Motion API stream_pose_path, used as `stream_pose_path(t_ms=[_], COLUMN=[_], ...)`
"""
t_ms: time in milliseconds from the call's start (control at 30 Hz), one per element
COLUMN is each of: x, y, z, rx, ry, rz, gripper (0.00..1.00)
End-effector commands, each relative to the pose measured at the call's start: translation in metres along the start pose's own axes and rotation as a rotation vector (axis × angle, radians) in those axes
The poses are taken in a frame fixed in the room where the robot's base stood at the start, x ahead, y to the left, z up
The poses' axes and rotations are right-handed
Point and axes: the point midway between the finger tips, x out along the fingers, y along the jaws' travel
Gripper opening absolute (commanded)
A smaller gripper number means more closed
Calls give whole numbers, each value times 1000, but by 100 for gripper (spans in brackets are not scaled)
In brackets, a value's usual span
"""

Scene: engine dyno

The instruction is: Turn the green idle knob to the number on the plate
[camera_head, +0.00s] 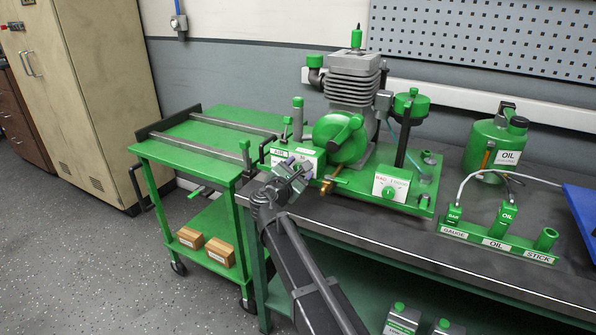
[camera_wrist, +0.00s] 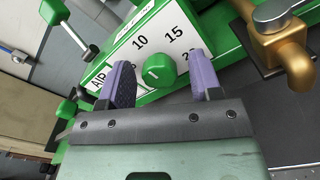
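In the wrist view a round green knob (camera_wrist: 160,70) with a white pointer mark sits on a white dial plate (camera_wrist: 178,32). The plate shows 10, 15, a partly hidden number beginning with 2, and "AIR" at its left edge; a label on its upper edge is too small to read. My gripper (camera_wrist: 160,76) is open, its purple fingers on either side of the knob with visible gaps. In the head view my gripper (camera_head: 292,174) is at the engine stand's front left.
A brass fitting (camera_wrist: 278,42) stands right of the dial. The engine (camera_head: 352,85) rises behind my gripper. A green cart (camera_head: 215,137) stands left of the bench (camera_head: 350,225). An oil can (camera_head: 495,145) and a labelled rack (camera_head: 497,244) are at the right.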

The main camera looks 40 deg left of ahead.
Motion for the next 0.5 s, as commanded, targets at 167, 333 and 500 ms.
stream_pose_path(t_ms=[167,333,500], x=[0,-7,-44], y=[0,0,-1], z=[0,0,1], rx=[0,0,0], ry=[0,0,1], rz=[0,1,3], gripper=[59,59,59])
